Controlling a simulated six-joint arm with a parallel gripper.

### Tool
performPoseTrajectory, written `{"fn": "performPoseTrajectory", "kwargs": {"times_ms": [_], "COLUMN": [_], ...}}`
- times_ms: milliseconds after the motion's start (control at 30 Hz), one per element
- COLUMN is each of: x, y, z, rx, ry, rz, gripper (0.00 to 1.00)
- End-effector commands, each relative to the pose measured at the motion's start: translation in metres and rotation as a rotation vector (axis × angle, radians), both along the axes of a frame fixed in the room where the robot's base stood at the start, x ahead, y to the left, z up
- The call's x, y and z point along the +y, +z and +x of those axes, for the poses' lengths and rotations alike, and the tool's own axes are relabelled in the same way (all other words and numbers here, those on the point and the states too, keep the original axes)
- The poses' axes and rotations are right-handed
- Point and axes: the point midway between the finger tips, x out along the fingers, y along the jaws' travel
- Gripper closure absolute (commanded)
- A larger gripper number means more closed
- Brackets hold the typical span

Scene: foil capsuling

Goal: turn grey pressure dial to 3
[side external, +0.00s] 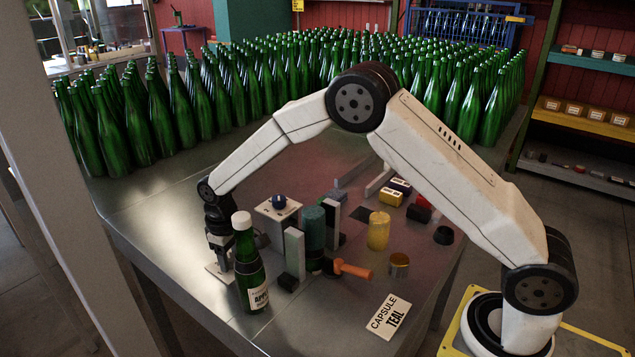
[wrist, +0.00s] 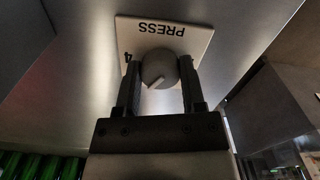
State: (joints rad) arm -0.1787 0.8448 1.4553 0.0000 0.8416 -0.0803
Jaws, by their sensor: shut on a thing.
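The grey pressure dial (wrist: 157,66) is round and sits on a white plate (wrist: 190,32) marked PRESS in the wrist view. A 4 shows at the plate's left; the other numerals are hidden or out of view. A light pointer mark on the dial faces the lower part of the picture, toward my gripper. My gripper (wrist: 162,88) has one finger on each side of the dial and is shut on it. In the side view, my gripper (side external: 218,245) points down at the white plate (side external: 217,272) near the table's left edge, and the dial itself cannot be made out.
A green bottle (side external: 249,275) with a white top stands close beside my gripper. A CAPSULE TEAL card (side external: 388,317) lies in front. Many green bottles (side external: 300,75) fill the back.

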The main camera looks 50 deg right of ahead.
Motion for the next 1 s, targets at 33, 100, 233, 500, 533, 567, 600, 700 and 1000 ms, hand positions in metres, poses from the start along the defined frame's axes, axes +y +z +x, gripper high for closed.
{"fn": "performPoseTrajectory", "kwargs": {"times_ms": [33,100,233,500,533,567,600,700,1000], "x": [0.000,0.000,0.000,0.000,0.000,0.000,0.000,0.000,0.000], "y": [0.001,0.001,0.001,0.000,0.000,0.000,0.001,0.003,0.031], "z": [0.000,0.000,0.000,0.000,0.000,0.000,0.000,0.000,0.000], "rx": [0.000,0.000,0.000,0.000,0.000,0.000,0.000,-0.001,-0.003], "ry": [0.001,0.001,0.002,0.003,0.003,0.003,0.003,0.003,0.003], "rz": [0.000,0.000,0.000,0.000,0.000,0.000,0.000,0.000,0.001], "gripper": [1.00,1.00,0.30,0.14,0.14,0.14,0.14,0.14,0.14]}}
